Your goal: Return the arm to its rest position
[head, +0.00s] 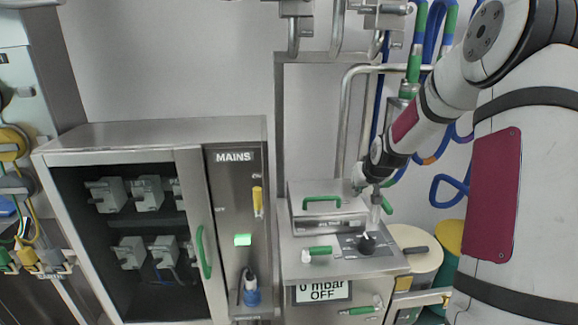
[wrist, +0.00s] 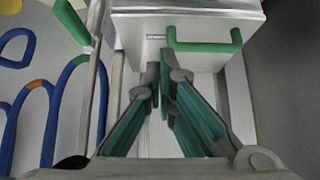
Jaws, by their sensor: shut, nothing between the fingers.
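My gripper (wrist: 162,85) shows in the wrist view with its teal-padded fingers closed together and nothing between them. In the head view my white arm reaches in from the upper right and points down, with its end close to a black knob (head: 369,242) on a steel unit. I cannot tell whether the gripper touches the knob. A steel box with a green handle (wrist: 205,45) lies ahead of the fingers in the wrist view; it also shows in the head view (head: 310,225).
A steel cabinet (head: 150,132) marked MAINS stands at left, with a green-handled door. A display (head: 322,292) reads "0 mbar OFF". Pipes and blue hoses (head: 378,105) run behind my arm. Round containers (head: 415,245) stand at right.

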